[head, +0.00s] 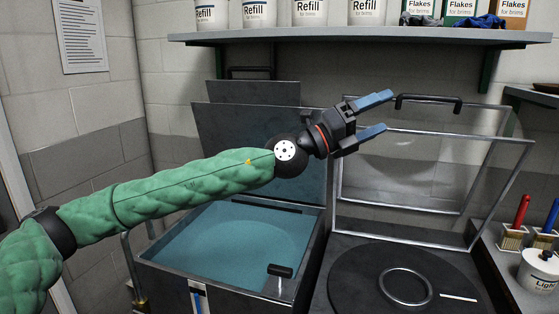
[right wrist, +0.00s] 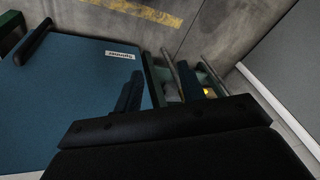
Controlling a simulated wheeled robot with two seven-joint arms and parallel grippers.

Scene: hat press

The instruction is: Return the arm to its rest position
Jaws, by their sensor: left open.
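My left arm comes in from the left in the head view in a green padded sleeve. It stretches across the front of the open dark box. My left gripper (head: 386,112) is open, with two blue fingers spread and nothing between them. It is in the air in front of the raised clear framed lid (head: 420,165), by the black handle (head: 428,99) on its top edge; whether they touch I cannot tell. My right gripper (right wrist: 170,78) shows only in the right wrist view. Its two dark blue fingers stand apart, and I see nothing held between them.
The dark box (head: 172,276) with a teal inside stands below my left arm. A dark round plate (head: 350,277) with a metal ring (head: 405,287) lies to its right. A shelf (head: 360,37) with tubs runs above. In the right wrist view, a blue labelled surface (right wrist: 75,75) is at left.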

